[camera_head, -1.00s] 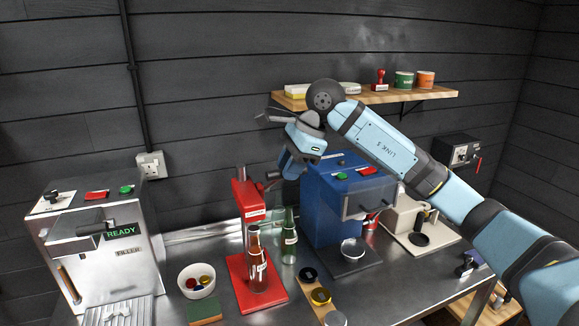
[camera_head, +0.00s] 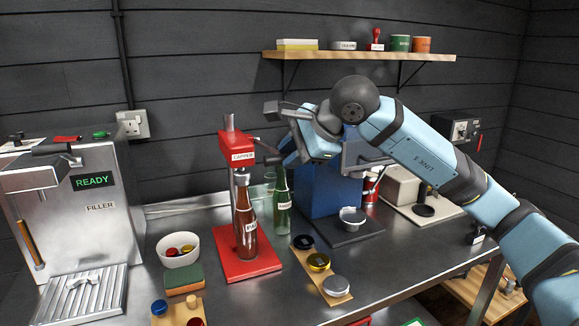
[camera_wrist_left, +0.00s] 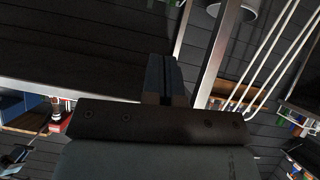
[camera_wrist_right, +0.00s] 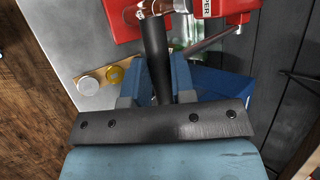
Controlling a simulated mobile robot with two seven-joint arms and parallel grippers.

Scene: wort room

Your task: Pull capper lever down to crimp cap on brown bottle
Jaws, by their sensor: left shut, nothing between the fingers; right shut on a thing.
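The red capper (camera_head: 229,147) stands on its red base (camera_head: 268,266) in the middle of the bench. The brown bottle (camera_head: 245,225) stands upright on the base, under the capper head. I cannot make out a cap on its top. My right gripper (camera_wrist_right: 156,85) is shut on the black capper lever (camera_wrist_right: 155,45), with a finger on each side of it. In the head view, the right gripper (camera_head: 284,152) is to the right of the capper head, partly hidden by its own wrist. My left gripper (camera_wrist_left: 165,78) is shut and empty, seen only in its wrist view.
A green bottle (camera_head: 282,205) stands close right of the brown one. A blue machine (camera_head: 325,193) stands behind my right arm. The filler (camera_head: 100,205) is at left, with a white bowl (camera_head: 180,258) and sponge (camera_head: 184,279) between. A wooden strip (camera_head: 333,293) with lids lies in front.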

